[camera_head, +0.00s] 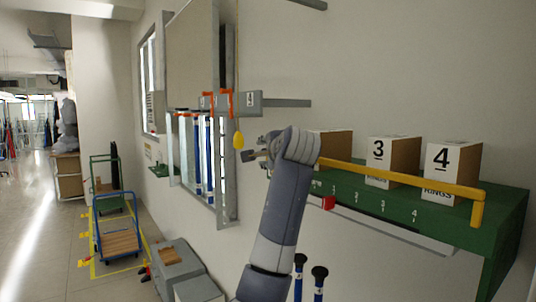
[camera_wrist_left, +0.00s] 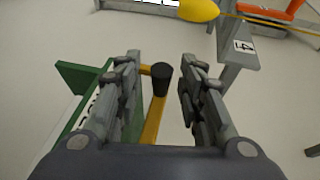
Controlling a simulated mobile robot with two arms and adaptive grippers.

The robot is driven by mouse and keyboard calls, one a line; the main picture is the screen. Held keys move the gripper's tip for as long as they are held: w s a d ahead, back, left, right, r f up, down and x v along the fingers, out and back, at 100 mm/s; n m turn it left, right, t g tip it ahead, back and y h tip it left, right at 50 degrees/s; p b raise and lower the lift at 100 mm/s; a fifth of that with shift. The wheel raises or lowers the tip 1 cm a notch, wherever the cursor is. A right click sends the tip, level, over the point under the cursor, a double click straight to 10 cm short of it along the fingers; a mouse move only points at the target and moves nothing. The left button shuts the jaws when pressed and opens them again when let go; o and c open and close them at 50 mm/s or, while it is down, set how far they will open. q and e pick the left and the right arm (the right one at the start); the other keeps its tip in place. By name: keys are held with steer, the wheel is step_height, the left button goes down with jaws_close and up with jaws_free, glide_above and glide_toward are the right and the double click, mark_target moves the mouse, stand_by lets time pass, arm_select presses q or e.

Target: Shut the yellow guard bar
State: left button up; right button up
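The yellow guard bar (camera_head: 400,174) runs along the front of the green shelf (camera_head: 505,215), in front of the numbered boxes, and bends down at its right end. Its left end is hidden behind my left arm in the head view. My left gripper (camera_head: 262,152) is at that end. In the left wrist view, the fingers of the left gripper (camera_wrist_left: 160,88) are apart. The bar's black knob (camera_wrist_left: 162,78) shows between them with gaps on both sides, and the yellow bar (camera_wrist_left: 153,120) runs below it. My right gripper is not in view.
White-fronted boxes, including box 3 (camera_head: 378,153) and box 4 (camera_head: 440,160), stand on the shelf. A yellow pull (camera_head: 238,141) hangs left of my gripper, below a grey bracket (camera_head: 250,103) marked 4. Blue rods (camera_head: 197,155) stand in a wall rack. Trolleys stand on the floor at left.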

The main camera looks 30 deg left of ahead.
arm_select(q)
steer(key=v, duration=1.1)
steer(key=shift+d+f, duration=0.1)
